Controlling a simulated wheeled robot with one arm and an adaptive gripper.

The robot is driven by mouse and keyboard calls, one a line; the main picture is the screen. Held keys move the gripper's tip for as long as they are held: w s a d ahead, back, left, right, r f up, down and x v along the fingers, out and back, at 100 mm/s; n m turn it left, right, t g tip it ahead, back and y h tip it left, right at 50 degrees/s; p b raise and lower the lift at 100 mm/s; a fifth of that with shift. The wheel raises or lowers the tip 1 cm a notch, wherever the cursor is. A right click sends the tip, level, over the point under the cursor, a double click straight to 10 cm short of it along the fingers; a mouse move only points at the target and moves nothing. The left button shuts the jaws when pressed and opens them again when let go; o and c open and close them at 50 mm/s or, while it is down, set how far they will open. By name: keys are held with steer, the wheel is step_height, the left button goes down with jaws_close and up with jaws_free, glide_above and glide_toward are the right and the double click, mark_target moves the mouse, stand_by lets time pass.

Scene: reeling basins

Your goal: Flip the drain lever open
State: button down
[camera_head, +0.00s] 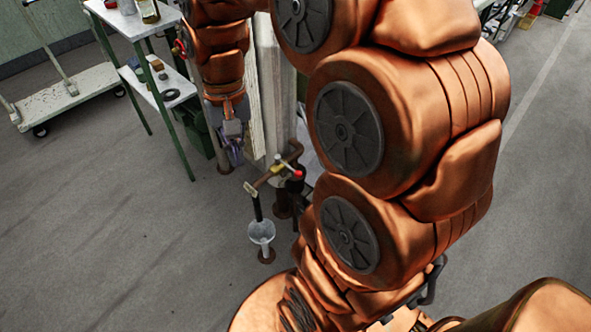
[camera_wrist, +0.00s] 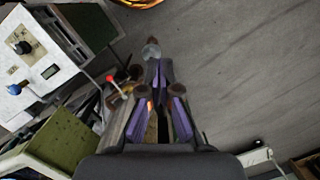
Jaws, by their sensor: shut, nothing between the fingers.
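A lever with a red tip (camera_head: 296,173) sits on a brass valve (camera_head: 278,162) on a brown pipe beside a pale post. I take it to be the drain lever. Its red tip also shows in the wrist view (camera_wrist: 110,78), left of my fingers. My gripper (camera_head: 236,160) hangs above and left of the valve in the head view, apart from the lever. In the wrist view my gripper (camera_wrist: 160,66) has its purple-padded fingers shut and empty. The fingers hide part of the pipework there.
A grey funnel-like cup (camera_head: 262,232) stands below the pipe outlet; it also shows beyond my fingertips (camera_wrist: 151,49). A white control box (camera_wrist: 36,62) and a green container (camera_wrist: 58,142) lie left in the wrist view. A shelf table (camera_head: 140,25) and a cart (camera_head: 70,92) stand at left.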

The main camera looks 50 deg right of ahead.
steer(key=w+d+f+m+b, duration=0.3)
steer(key=w+d+f+b, duration=0.2)
steer(key=w+d+f, duration=0.15)
steer(key=m+t+y+b, duration=0.1)
steer(key=m+t+b, duration=0.1)
steer(key=m+b, duration=0.85)
glide_above(288, 166)
steer(key=s+d, duration=0.2)
steer(key=d, duration=0.7)
steer(key=d+f+x, duration=0.1)
steer(key=d+x, duration=0.2)
steer(key=x, duration=1.1)
steer(key=shift+a+r+n, duration=0.15)
steer(key=shift+r+n, duration=0.15)
steer(key=shift+n, duration=0.15)
steer(key=a+f+b, duration=0.3)
steer(key=a+f, duration=0.3)
steer(key=f, duration=0.4)
steer(key=shift+f, duration=0.3)
steer(key=shift+w+a, duration=0.1)
